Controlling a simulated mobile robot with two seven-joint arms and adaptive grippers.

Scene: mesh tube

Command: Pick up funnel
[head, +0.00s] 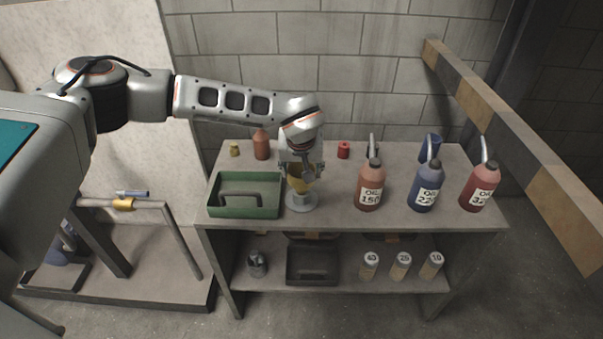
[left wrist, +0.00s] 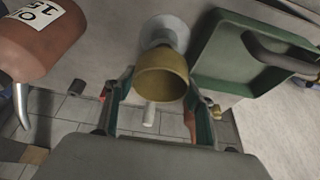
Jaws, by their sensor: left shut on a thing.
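The funnel (left wrist: 161,77) is a yellow-brown cup shape with a pale spout, seen in the left wrist view between my left gripper's fingers. In the head view the funnel (head: 298,184) shows as a yellow patch, partly hidden by the gripper. My left gripper (head: 301,172) is over the table and shut on the funnel; it also shows in the left wrist view (left wrist: 158,100). A grey round stand (head: 301,203) is directly below the funnel in the head view. I cannot tell whether the funnel still touches it. My right gripper is not in view.
A green tray (head: 245,212) with a dark handle is just left of the stand. Oil bottles, red (head: 370,190), blue (head: 426,192) and red (head: 480,190), stand to the right. A small red can (head: 343,150) and a red-brown bottle (head: 261,145) are behind. A striped barrier (head: 510,140) runs along the right.

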